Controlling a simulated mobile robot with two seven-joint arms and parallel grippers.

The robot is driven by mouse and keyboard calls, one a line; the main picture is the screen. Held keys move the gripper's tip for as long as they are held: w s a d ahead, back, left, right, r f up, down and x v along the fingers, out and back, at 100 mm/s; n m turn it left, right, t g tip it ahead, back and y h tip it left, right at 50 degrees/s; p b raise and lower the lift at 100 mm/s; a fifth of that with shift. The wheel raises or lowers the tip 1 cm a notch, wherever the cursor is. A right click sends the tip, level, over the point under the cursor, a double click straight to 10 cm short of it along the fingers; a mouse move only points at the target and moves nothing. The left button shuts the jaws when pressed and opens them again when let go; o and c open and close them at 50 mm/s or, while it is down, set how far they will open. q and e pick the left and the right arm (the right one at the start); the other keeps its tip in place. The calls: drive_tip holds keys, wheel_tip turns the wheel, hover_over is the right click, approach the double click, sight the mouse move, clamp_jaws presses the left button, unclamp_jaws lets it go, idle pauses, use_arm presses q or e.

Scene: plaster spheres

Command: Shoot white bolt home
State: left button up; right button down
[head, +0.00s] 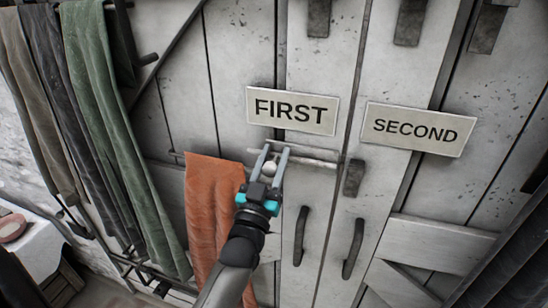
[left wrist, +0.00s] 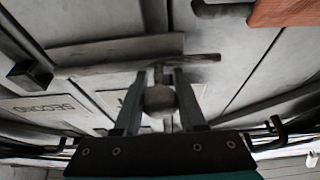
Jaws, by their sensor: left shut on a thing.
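The white bolt (head: 308,159) is a pale bar lying across the door under the FIRST sign (head: 292,110). It also shows in the left wrist view (left wrist: 100,69), with a round knob (left wrist: 160,99) on a short stem. My left gripper (head: 270,165) is at the bolt's left part, its fingers shut on either side of the knob. The bolt's right end stops near the seam between the two door leaves, close to a dark block (head: 353,178). Whether it enters any keeper is unclear. My right gripper is not in view.
An orange cloth (head: 207,205) hangs just left of my left gripper. Two dark handles, one (head: 300,236) and another (head: 353,248), stand below. A SECOND sign (head: 416,130) is on the right. Green and grey cloths (head: 105,120) hang at the far left.

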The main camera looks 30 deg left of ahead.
use_arm(q)
clamp_jaws()
idle(0.8)
